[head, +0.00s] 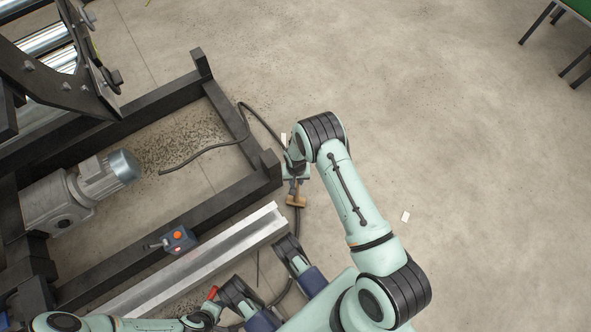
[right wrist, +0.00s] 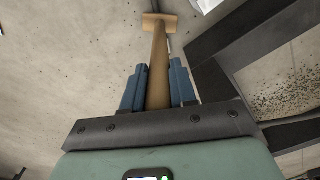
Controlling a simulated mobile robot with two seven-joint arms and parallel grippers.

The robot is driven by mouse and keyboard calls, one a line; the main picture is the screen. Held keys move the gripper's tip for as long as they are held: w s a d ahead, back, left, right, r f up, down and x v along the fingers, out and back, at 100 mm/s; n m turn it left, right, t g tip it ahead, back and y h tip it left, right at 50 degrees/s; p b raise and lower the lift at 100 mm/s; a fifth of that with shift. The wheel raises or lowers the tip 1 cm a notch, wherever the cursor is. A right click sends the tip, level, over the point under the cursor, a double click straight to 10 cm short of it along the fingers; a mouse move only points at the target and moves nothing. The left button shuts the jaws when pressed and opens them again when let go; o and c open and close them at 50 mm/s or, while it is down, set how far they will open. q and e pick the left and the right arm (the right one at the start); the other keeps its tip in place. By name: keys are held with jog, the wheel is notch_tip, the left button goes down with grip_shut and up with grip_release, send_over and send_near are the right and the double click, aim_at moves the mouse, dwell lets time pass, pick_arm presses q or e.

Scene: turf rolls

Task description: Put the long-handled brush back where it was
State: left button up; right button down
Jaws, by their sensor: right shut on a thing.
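My right gripper (head: 295,182) is shut on the long-handled brush, beside the corner of the dark frame. In the right wrist view the blue fingers (right wrist: 158,88) close on both sides of the tan wooden handle (right wrist: 159,66). The brush's wider tan end (right wrist: 160,20) points away from the gripper. In the head view the tan end of the brush (head: 297,201) shows below the gripper; its height above the floor is unclear. My left arm lies along the bottom edge, and its gripper (head: 214,306) is mostly hidden near a small red thing (head: 212,293).
A dark steel frame (head: 225,205) with a grey motor (head: 105,175) fills the left. A control box (head: 178,240) sits on it. A pale metal beam (head: 190,265) lies alongside. A black cable (head: 205,148) crosses the floor. The concrete floor at right is mostly clear.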

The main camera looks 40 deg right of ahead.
pick_arm(q)
jog(key=shift+s+f, duration=0.1)
jog(key=shift+s, duration=0.1)
pick_arm(e)
jog(key=shift+f, duration=0.2)
jog(key=shift+f, duration=0.15)
jog(key=c, duration=0.9)
grip_release()
pick_arm(q)
jog(key=shift+s+f, duration=0.15)
jog(key=shift+s, duration=0.05)
